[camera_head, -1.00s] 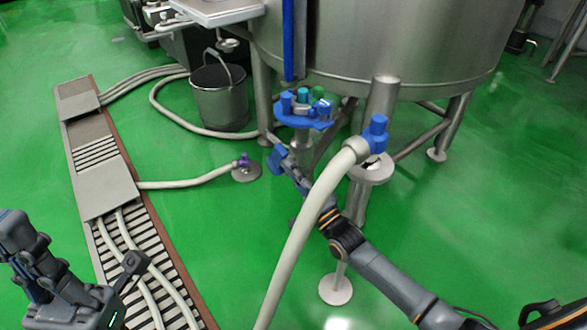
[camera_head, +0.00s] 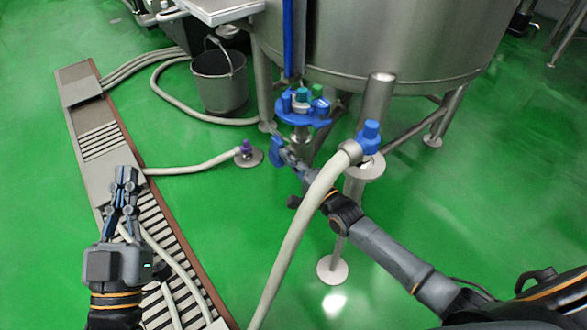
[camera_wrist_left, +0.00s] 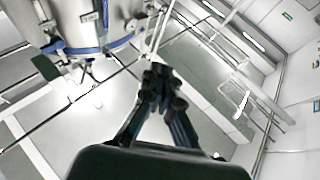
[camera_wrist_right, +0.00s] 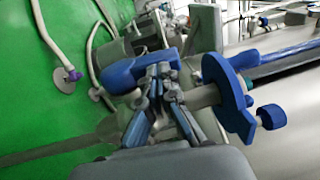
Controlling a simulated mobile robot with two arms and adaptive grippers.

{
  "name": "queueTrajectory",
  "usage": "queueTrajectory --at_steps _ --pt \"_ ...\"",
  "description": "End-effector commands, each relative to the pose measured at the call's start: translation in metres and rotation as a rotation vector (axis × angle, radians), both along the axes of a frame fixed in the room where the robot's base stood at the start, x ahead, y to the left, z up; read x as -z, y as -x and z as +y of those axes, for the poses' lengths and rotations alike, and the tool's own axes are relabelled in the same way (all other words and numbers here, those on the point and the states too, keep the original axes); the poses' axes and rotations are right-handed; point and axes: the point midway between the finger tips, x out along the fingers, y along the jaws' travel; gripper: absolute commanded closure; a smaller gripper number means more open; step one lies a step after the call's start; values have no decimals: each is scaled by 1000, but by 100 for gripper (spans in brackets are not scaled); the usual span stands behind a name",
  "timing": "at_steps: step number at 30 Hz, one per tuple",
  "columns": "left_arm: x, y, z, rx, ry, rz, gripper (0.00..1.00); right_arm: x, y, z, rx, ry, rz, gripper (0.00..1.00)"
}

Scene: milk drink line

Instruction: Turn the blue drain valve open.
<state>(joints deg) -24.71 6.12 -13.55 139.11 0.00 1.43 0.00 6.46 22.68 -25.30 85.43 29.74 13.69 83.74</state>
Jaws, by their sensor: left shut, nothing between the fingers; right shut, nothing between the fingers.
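A blue handle (camera_head: 277,149), which looks like the drain valve's lever, sits below the steel tank, left of the blue disc with caps (camera_head: 303,118). In the right wrist view the blue handle (camera_wrist_right: 138,72) lies across a steel pipe, right at my fingertips. My right gripper (camera_head: 287,160) reaches in behind the white hose; its fingers are shut and empty. They also show in the right wrist view (camera_wrist_right: 158,72), overlapping the handle; I cannot tell whether they touch it. My left gripper (camera_head: 125,174) is shut, empty and pointing up over the floor drain, far left of the valve.
A thick white hose (camera_head: 297,235) with a blue fitting (camera_head: 369,136) crosses in front of my right arm. The steel tank (camera_head: 400,40) stands behind on legs. A bucket (camera_head: 219,84) and a purple-capped hose end (camera_head: 246,149) are left of the valve. Green floor between is open.

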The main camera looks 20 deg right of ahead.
Motion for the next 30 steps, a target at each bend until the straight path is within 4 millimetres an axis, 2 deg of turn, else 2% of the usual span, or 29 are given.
queueTrajectory --at_steps 6,15,22,30 --pt "36 -12 3 -13 -60 217 100 -5 -3 1 0 4 11 100" --pt "71 -14 7 -23 -108 403 100 -7 -6 2 0 3 9 100" --pt "85 -13 9 -28 -127 471 100 -7 -7 3 0 3 11 100" --pt "89 -12 10 -29 -131 491 100 -7 -7 3 0 3 9 100"
